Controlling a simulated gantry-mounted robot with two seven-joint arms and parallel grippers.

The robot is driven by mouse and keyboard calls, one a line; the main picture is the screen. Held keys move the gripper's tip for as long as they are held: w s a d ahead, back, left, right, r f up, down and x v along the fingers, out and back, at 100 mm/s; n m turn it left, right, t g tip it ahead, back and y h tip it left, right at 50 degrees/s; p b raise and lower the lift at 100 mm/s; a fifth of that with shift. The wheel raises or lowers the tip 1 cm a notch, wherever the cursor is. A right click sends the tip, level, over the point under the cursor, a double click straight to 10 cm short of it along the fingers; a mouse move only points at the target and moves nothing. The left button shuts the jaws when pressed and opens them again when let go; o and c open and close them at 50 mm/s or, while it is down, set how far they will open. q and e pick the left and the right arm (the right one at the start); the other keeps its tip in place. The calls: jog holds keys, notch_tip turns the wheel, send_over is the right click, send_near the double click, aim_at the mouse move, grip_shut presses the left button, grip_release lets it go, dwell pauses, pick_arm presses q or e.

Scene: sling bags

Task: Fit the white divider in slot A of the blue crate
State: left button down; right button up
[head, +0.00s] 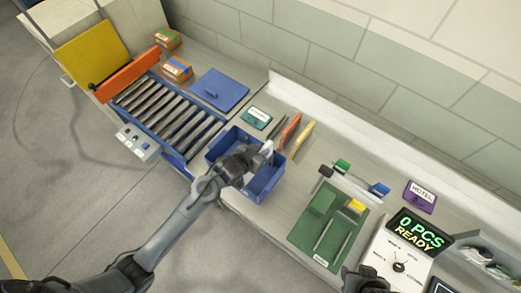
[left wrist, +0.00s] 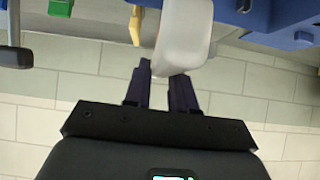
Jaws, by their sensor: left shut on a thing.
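The blue crate (head: 262,187) stands on the bench at the centre of the head view, partly hidden under my left arm. My left gripper (head: 262,151) is over the crate's far side. It is shut on the white divider (left wrist: 183,36), which fills the space between its fingertips in the left wrist view. Only a small pale part of the divider shows in the head view. The crate (left wrist: 255,14) appears beside the divider at upper right in the wrist view. I cannot make out slot A. My right gripper (head: 368,281) shows only partly at the bottom edge, its jaws unclear.
Orange and yellow upright panels (head: 303,138) stand just right of the crate. A roller conveyor (head: 170,112) and a blue lid-like panel (head: 220,90) lie to the left. A green mat (head: 308,232) with tools and a counter display (head: 413,231) are on the right.

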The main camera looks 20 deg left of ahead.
pick_arm(q)
jog(key=shift+f+b, duration=0.6)
jog(key=shift+f, duration=0.35)
jog(key=shift+f+b, duration=0.55)
jog(key=shift+f, duration=0.45)
jog(key=shift+f+b, duration=0.55)
jog(key=shift+f, duration=0.4)
jog(key=shift+f+b, duration=1.55)
jog(key=shift+f, duration=1.1)
jog(key=c, duration=0.8)
grip_release()
jog(key=shift+c, duration=0.2)
jog(key=shift+s, duration=0.1)
jog(key=v, duration=1)
jog(key=shift+s+r, duration=0.2)
jog(key=shift+r, duration=0.1)
